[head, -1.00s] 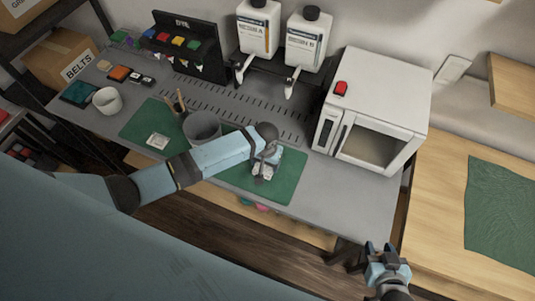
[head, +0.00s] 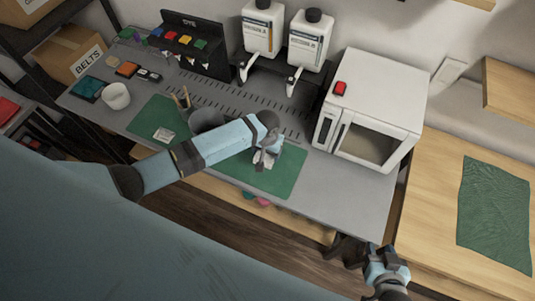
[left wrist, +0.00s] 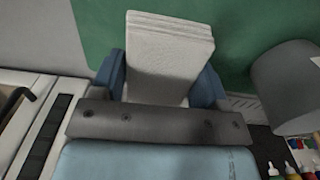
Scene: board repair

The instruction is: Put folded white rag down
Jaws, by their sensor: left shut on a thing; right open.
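My left gripper (head: 264,158) is shut on the folded white rag, seen in the left wrist view (left wrist: 168,45) as a flat stack of several layers between the two blue fingers. In the head view the gripper is over the right part of the green mat (head: 288,178), and only a little of the rag shows beneath the wrist. I cannot tell whether the rag touches the mat. My right gripper (head: 377,253) is open and empty, in front of the bench's right end.
A grey cup (head: 205,119) stands close to the left forearm; it also shows in the left wrist view (left wrist: 285,85). A small pale square item (head: 163,135) lies on the mat's left part. A white oven (head: 385,105) and two bottles (head: 262,30) stand behind.

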